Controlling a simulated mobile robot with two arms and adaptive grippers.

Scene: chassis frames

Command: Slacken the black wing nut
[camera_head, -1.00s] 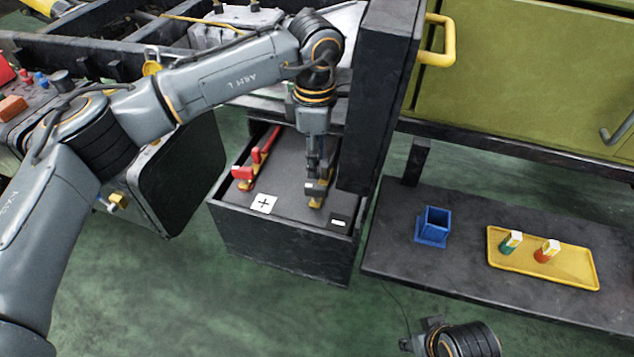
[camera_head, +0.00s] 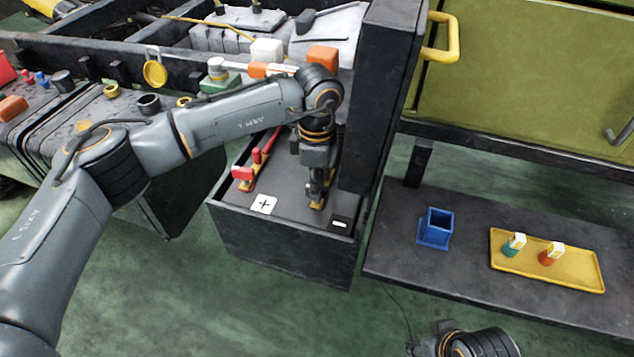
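My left gripper (camera_head: 317,186) points straight down over the black-side terminal in the open dark box. Its fingertips are down at the brass-coloured clamp (camera_head: 317,205) near the minus label (camera_head: 340,222). The black wing nut is not clearly distinguishable, as the dark fingers cover that spot. I cannot tell whether the fingers are apart or gripping it. A red clamp with a red bar (camera_head: 257,160) stands to the left in the same box, near the plus label (camera_head: 264,205). My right gripper (camera_head: 428,342) shows only partly at the bottom edge, with its fingers unclear.
A dark post (camera_head: 378,100) stands close to the right of my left gripper. The box's front wall (camera_head: 280,250) is below. A low shelf at right holds a blue square holder (camera_head: 434,228) and a yellow tray (camera_head: 575,277) with two small bottles. Green floor is free in front.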

